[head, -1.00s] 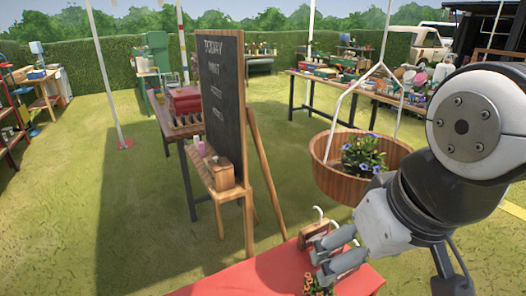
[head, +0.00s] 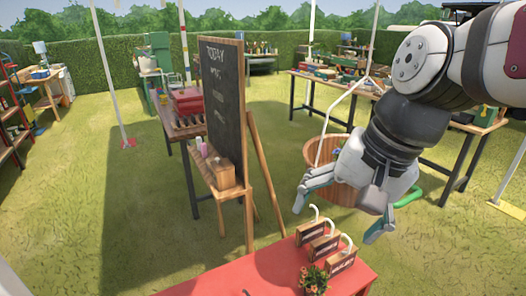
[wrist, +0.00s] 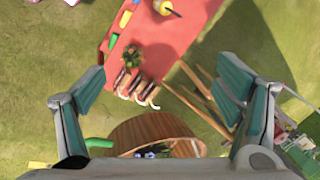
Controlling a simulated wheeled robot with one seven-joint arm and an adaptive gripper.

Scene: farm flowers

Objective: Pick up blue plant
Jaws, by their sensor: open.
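The blue-flowered plant shows in the wrist view as small blue blooms (wrist: 150,154) inside a round wooden hanging basket (wrist: 150,122), at the bottom edge, partly cut off by my gripper's body.
A red table (head: 265,272) holds wooden holders with white curved handles (head: 322,240) and a small potted plant (head: 314,280). A chalkboard easel (head: 225,110) stands left of the basket. A green object (head: 410,195) is to its right. Grass lies open at left.

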